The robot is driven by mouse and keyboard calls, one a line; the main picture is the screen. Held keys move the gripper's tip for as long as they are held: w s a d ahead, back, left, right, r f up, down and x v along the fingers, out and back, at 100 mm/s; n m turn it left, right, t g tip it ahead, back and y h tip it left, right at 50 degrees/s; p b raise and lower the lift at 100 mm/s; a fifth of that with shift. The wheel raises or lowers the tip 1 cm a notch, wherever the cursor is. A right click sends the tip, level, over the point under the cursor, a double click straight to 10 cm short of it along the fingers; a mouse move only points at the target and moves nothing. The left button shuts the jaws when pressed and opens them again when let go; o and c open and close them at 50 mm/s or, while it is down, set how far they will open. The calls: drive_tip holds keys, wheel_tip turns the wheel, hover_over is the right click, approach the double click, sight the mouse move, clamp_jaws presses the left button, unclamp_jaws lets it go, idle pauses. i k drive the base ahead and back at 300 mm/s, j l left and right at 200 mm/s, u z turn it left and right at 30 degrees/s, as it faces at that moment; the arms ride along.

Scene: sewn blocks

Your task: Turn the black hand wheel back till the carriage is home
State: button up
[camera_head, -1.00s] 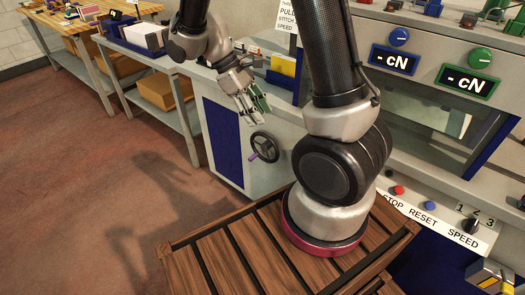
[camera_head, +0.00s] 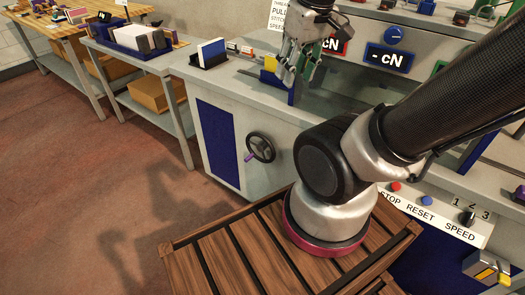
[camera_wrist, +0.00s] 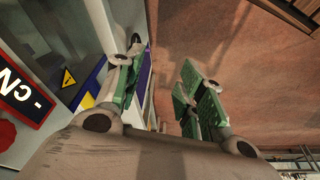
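The black hand wheel (camera_head: 261,147) stands on the grey front of the machine, right of its dark blue panel. A purple handle (camera_head: 249,157) sticks out at its lower left. My gripper (camera_head: 292,78) hangs above and right of the wheel, in front of the machine's top edge, clear of the wheel. In the wrist view my gripper (camera_wrist: 158,75) has its green-padded fingers apart with nothing between them. I cannot make out for sure which part is the carriage. A yellow block with a blue plate (camera_head: 271,72) is partly hidden behind my gripper.
A panel with a "- cN" display (camera_head: 389,59) and a control strip (camera_head: 430,214) with buttons lie to the right. A slatted wooden platform (camera_head: 215,255) is under my arm's base. Left of the wheel is open floor (camera_head: 90,170). A side table (camera_head: 150,68) stands at the back left.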

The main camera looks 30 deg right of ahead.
sight(264, 144)
drive_tip(key=j+z, duration=0.55)
drive_tip(key=z, duration=0.2)
